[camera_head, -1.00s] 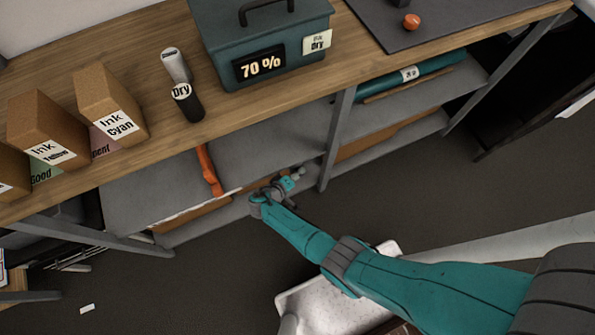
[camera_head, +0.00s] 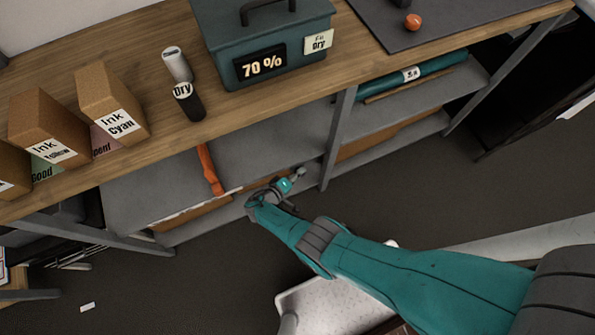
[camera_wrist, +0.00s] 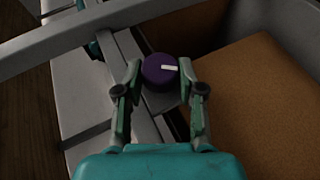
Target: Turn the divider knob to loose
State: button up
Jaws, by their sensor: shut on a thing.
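The divider knob (camera_wrist: 158,72) is a round purple knob with a white mark in the wrist view. The white mark lies on its right half and points right. My gripper (camera_wrist: 158,78) has one finger on each side of the knob and is shut on it. The knob sits on a grey metal bar. In the head view my gripper (camera_head: 291,182) is at the front edge of the lower shelf. The knob cannot be made out there, and no label by it can be read.
A grey table leg (camera_head: 338,135) stands close to the right of my gripper. An orange-red strip (camera_head: 209,168) lies on the shelf to its left. In the wrist view a grey bar (camera_wrist: 90,35) crosses above the knob, and a brown panel (camera_wrist: 255,100) lies to the right.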

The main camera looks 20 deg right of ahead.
jog(key=o, duration=1.2)
jog(key=shift+c, duration=0.2)
jog(key=v, duration=1.2)
